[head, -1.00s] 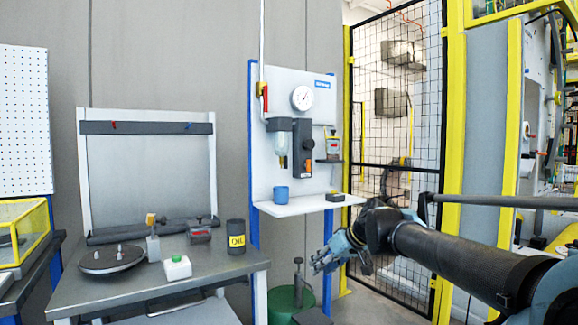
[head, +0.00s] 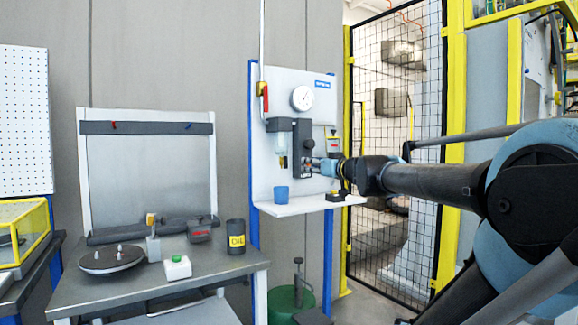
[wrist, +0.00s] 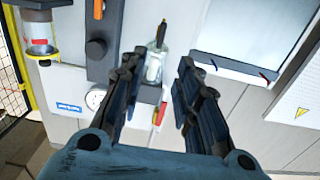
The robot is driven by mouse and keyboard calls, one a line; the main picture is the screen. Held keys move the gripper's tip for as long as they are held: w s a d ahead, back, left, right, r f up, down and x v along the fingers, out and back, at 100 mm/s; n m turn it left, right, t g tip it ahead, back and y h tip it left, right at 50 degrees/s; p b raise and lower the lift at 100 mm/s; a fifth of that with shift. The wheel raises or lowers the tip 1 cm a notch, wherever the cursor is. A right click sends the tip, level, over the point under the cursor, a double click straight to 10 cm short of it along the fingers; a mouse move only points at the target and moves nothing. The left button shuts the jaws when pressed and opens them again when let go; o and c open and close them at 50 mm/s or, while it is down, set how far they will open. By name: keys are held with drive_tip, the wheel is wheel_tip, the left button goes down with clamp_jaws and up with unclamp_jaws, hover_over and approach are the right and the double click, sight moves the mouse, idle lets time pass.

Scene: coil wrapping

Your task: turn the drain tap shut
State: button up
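The drain tap (wrist: 162,32) appears in the wrist view as a small orange-red and dark piece at the end of the clear filter bowl (wrist: 154,68). This view is turned over, so the tap is above the bowl there. The bowl (head: 282,145) hangs on the white wall panel in the head view; the tap is too small there to read its angle. My gripper (wrist: 160,62) is open and empty, its two fingers apart on either side of the bowl in the wrist picture. In the head view my gripper (head: 312,166) is at the panel, right of the bowl, partly covering the dark unit.
The dark unit (head: 302,135) stands beside the bowl. Above are a gauge (head: 302,98) and a red valve handle (head: 265,97). A blue cup (head: 281,195) and a small black block (head: 335,197) are on the shelf (head: 300,207) below. The workbench (head: 120,297) is to the left.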

sight(287, 161)
drive_tip(key=x, duration=1.5)
drive_tip(key=shift+w+a, duration=0.2)
drive_tip(key=shift+a, duration=0.1)
drive_tip(key=shift+c, duration=0.2)
clamp_jaws()
